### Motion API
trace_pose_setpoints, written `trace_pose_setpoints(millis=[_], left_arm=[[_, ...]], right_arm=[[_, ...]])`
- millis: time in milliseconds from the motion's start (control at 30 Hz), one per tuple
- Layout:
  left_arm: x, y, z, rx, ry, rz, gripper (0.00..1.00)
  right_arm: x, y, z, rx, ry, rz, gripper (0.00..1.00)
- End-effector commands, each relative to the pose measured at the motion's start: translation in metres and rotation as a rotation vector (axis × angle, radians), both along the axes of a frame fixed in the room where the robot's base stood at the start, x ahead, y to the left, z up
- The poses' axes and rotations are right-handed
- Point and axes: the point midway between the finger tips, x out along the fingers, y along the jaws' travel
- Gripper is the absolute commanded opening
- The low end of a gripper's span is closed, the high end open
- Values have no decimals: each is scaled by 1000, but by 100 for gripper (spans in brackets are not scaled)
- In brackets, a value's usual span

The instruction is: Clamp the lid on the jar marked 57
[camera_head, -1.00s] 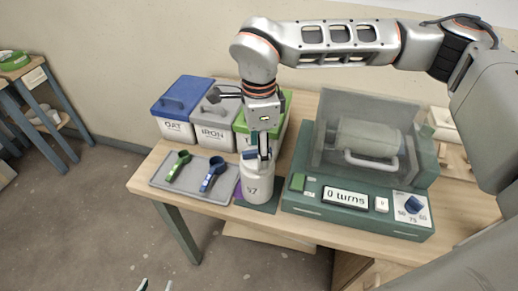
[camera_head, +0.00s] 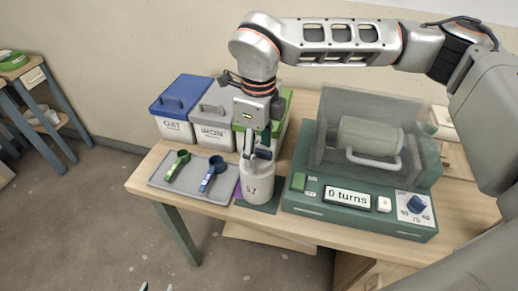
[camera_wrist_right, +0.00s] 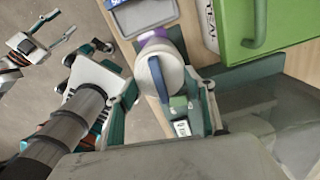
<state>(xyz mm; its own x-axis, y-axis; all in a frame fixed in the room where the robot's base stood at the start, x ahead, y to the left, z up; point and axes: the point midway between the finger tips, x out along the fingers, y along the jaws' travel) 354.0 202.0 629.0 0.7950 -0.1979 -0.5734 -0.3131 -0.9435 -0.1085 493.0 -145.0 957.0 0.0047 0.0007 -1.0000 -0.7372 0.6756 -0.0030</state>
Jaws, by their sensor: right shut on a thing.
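The white jar marked 57 (camera_head: 257,188) stands upright at the table's front edge, left of the green machine. A blue handle (camera_head: 263,153) lies across its white lid (camera_wrist_right: 172,66); the handle also shows in the right wrist view (camera_wrist_right: 156,82). My right gripper (camera_head: 249,150) points down over the jar, its fingers on either side of the top. It is shut on the jar's top; whether on lid rim or neck I cannot tell. My left gripper (camera_wrist_right: 58,27) is away from the table, fingers apart, empty; only a tip shows at the head view's bottom edge.
A grey tray (camera_head: 190,187) with a green scoop (camera_head: 177,165) and a blue scoop (camera_head: 213,173) lies left of the jar. Blue-lidded, grey-lidded and green-lidded buckets stand behind. The machine (camera_head: 345,222) reads "0 turns"; its clear cover stands close to my right arm.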

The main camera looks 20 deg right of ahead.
Motion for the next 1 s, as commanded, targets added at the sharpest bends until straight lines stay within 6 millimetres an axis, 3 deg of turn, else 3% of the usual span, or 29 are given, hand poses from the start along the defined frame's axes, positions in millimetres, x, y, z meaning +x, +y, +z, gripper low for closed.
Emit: trace_pose_setpoints(millis=[67, 300, 333, 400, 767, 1000], left_arm=[[-1, 0, -3, 0, 2, -1, 40], [-1, 0, -3, 0, 2, -1, 40], [-1, 0, -3, 0, 2, -1, 40], [-1, 0, -3, 0, 2, -1, 40], [-2, 1, -3, 2, 6, -1, 40], [-1, 0, -3, 2, 4, 0, 40]], right_arm=[[-2, -1, -5, -4, 10, -58, 20], [-3, -1, -5, -5, 12, -86, 20], [-3, -1, -5, -5, 12, -86, 55], [-3, -1, -5, -6, 11, -86, 72], [-1, -1, -1, -3, 6, -83, 72], [0, 0, 29, -1, 0, -83, 72]])
